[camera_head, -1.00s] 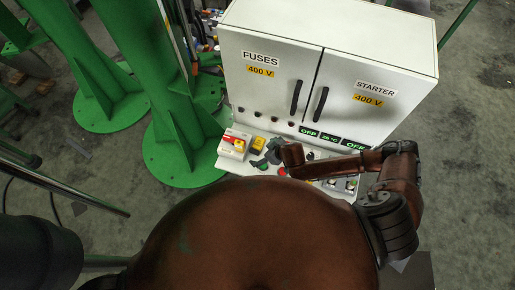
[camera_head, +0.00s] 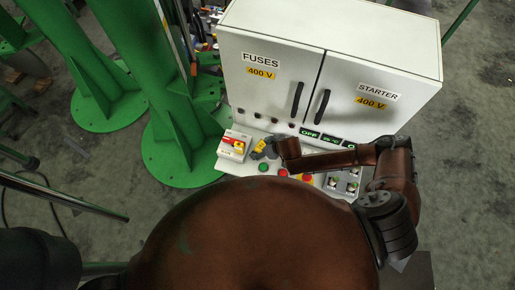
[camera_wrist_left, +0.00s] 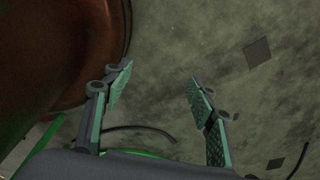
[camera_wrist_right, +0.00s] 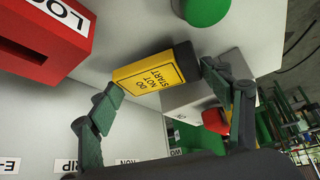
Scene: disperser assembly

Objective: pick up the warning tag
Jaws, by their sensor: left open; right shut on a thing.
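The warning tag (camera_wrist_right: 155,76) is a yellow block with a dark end, lettered "DO NOT START". My right gripper (camera_wrist_right: 162,82) is shut on it, with one finger on each side. In the head view, the tag (camera_head: 259,146) shows as a small yellow patch at the tip of my right gripper (camera_head: 266,150), over the upper left of the sloping control panel. Whether the tag still touches the panel is unclear. My left gripper (camera_wrist_left: 158,78) is open and empty over the floor; it is outside the head view.
A white cabinet (camera_head: 300,40) labelled "FUSES" and "STARTER" rises behind the panel. A red box (camera_wrist_right: 45,40) with a cut-off "LOC" label is close to the tag in the right wrist view. A green button (camera_wrist_right: 203,8) is nearby. Green columns (camera_head: 110,70) stand left.

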